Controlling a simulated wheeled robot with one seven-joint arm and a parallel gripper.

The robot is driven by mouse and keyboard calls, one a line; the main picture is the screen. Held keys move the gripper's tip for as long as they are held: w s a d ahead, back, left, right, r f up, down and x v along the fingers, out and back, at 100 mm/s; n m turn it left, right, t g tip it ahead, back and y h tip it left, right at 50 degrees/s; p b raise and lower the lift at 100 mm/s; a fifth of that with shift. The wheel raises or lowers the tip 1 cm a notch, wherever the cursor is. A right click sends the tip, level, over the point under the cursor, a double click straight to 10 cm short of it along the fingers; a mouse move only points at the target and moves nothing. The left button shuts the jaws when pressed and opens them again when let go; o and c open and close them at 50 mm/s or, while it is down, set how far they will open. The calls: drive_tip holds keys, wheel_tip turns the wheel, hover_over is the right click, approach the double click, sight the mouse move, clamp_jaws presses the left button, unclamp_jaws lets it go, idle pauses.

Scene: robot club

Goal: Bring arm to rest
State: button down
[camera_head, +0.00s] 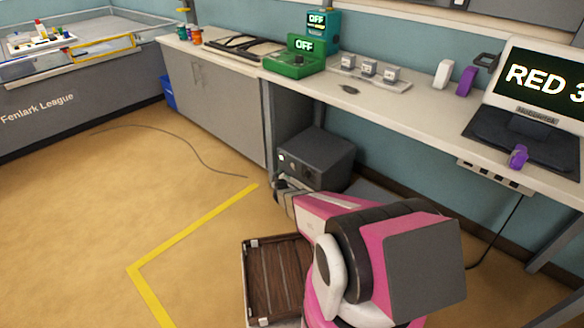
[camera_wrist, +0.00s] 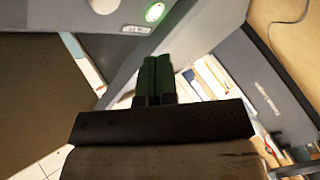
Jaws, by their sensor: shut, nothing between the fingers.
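My pink and black arm reaches from the bottom of the head view toward a dark grey box under the bench. My gripper (camera_head: 281,183) is at its far end, in front of the box, small and partly hidden by the wrist. In the wrist view my gripper (camera_wrist: 157,70) shows its two dark green fingers pressed together with nothing between them. I cannot tell in the head view whether the gripper touches the box.
The dark box (camera_head: 318,156) stands on the floor under the long bench (camera_head: 425,112). A green device (camera_head: 297,62) reading OFF and a monitor (camera_head: 535,82) stand on the bench. A cable (camera_head: 185,143) and yellow tape (camera_head: 190,228) lie on the open floor at left.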

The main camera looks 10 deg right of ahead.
idle(0.4)
drive_tip(key=s+a+r+m+g+y, duration=0.1)
drive_tip(key=s+r+m+g+y, duration=0.2)
drive_tip(key=s+r+g, duration=0.75)
drive_tip(key=s+d+r+m+g, duration=0.1)
drive_tip(key=s+r+m+g, duration=0.1)
drive_tip(key=s+r, duration=0.6)
drive_tip(key=s+d+r+m+g, duration=0.2)
drive_tip(key=s+r, duration=0.7)
drive_tip(key=s, duration=0.7)
drive_tip(key=shift+d+m+g+h, duration=0.15)
drive_tip(key=shift+m+g+h, duration=0.25)
drive_tip(key=shift+g, duration=0.65)
